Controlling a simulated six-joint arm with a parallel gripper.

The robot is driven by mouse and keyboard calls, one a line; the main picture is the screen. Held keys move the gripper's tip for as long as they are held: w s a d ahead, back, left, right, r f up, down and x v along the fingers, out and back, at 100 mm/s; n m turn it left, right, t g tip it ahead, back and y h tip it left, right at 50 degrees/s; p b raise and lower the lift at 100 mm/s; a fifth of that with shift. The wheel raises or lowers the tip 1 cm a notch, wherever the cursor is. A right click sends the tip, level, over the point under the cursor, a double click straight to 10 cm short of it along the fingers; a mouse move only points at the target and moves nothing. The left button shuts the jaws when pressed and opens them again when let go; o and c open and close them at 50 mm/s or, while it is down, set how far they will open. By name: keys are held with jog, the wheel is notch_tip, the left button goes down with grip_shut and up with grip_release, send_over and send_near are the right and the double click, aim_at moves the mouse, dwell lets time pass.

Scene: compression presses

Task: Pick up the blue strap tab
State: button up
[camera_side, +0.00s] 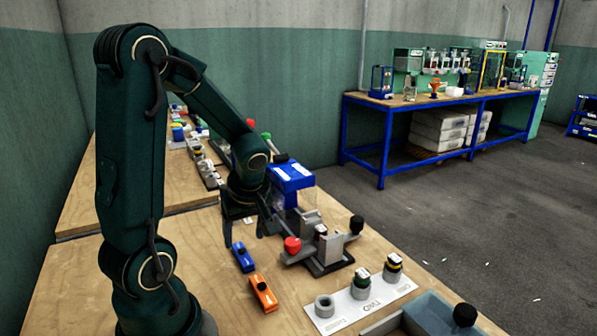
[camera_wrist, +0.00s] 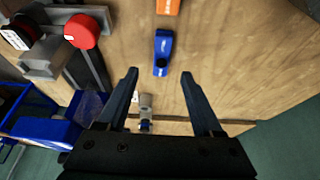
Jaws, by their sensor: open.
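The blue strap tab (camera_side: 243,257) lies flat on the wooden table, just behind an orange tab (camera_side: 263,293). It also shows in the wrist view (camera_wrist: 163,52), ahead of the fingertips, with a dark round spot on it. My gripper (camera_side: 242,236) is open and empty, pointing down above the table behind the blue tab. In the wrist view my two fingers (camera_wrist: 160,74) are spread wide, with the blue tab in line with the gap between them. The fingers do not appear to touch it.
A grey press with a red knob (camera_side: 292,244) stands right of the tabs, with a blue-topped box (camera_side: 291,178) behind it. A white tray (camera_side: 345,307) with round parts is at the front right. Bare table lies left of the tabs.

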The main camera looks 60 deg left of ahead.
aim_at(242, 250)
jog(key=shift+x, duration=2.55)
jog(key=shift+s, duration=0.1)
